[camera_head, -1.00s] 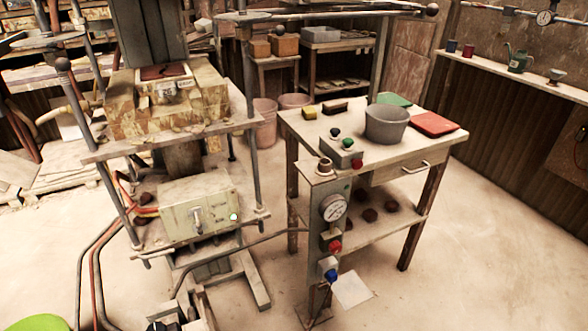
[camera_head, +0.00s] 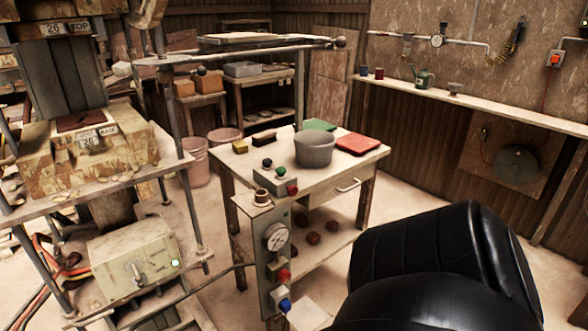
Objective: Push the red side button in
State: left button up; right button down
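A small grey control box (camera_head: 272,181) sits on the near left part of the wooden table (camera_head: 225,165). The red side button appears to stick out from the box. A black rounded part of my arm (camera_head: 420,260) fills the lower right, to the right of the box and apart from it. Neither of my grippers shows.
A grey post below the box carries a gauge (camera_head: 276,237), a red knob (camera_head: 284,275) and a blue knob (camera_head: 285,305). The press (camera_head: 95,150) stands left.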

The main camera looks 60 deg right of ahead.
aim_at(292, 190)
jog(key=k, duration=0.55)
jog(key=z, duration=1.05)
